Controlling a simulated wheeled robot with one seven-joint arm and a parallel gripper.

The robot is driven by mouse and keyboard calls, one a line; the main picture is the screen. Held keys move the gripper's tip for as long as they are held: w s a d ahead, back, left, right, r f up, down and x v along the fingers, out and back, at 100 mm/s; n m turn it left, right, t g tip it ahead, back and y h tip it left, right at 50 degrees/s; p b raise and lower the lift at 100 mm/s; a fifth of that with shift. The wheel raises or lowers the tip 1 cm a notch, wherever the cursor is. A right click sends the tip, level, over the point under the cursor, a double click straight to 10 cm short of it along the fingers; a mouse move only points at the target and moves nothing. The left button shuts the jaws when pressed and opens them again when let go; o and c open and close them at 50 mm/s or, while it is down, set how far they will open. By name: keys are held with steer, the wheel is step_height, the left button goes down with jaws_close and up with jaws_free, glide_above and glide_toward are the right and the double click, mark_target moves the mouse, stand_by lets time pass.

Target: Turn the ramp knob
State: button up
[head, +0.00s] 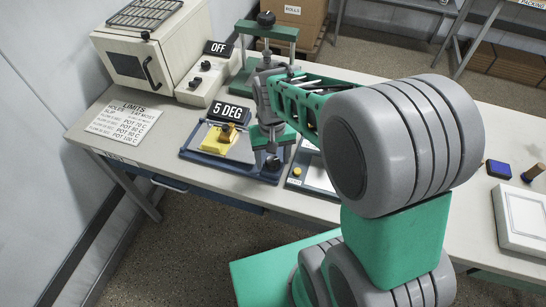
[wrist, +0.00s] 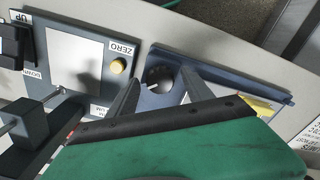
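The ramp's blue base (head: 193,154) lies on the bench with a yellow block (head: 214,146) on it. A sign reading 5 DEG (head: 230,113) stands at its back. In the wrist view a round dark ramp knob (wrist: 158,76) with a pale mark sits on the blue plate (wrist: 218,68). My gripper (wrist: 160,78) is open, with one dark finger on each side of the knob. I cannot tell whether the fingers touch it. In the head view my gripper (head: 271,150) is low over the base's right end and partly hides it.
A scale with a yellow ZERO button (wrist: 118,66) is beside the ramp. An oven (head: 145,55) with an OFF sign (head: 217,48) and a green press frame (head: 266,35) stand behind. A limits sheet (head: 125,120) lies left. A blue block (head: 498,169) and white box (head: 521,217) are right.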

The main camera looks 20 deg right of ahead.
mark_target(273, 161)
step_height(273, 161, up, 8)
steer(key=shift+f+b, duration=0.1)
steer(key=shift+b, duration=0.3)
stand_by(2.4)
